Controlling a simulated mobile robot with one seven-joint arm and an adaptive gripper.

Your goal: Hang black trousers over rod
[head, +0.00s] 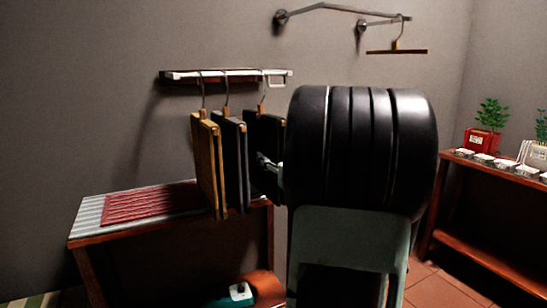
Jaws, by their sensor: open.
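Folded garments hang from a short white wall rail (225,74) on hooked hangers. A tan one (206,165) is at the left, a dark grey one (231,165) beside it, and the black trousers (263,130) are at the right. My gripper (266,163) is open, at the black trousers' right side; contact cannot be told. My black arm hides most of the gripper and the trousers' right edge. A metal rod (345,9) is mounted higher on the wall at the right. An empty wooden hanger (397,51) hangs near its right end.
A wooden side table (85,236) with a red mat (150,203) stands below the garments. A white object on a rounded teal and orange item (262,284) is under it. A shelf (492,172) with potted plants (490,116) is at the right.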

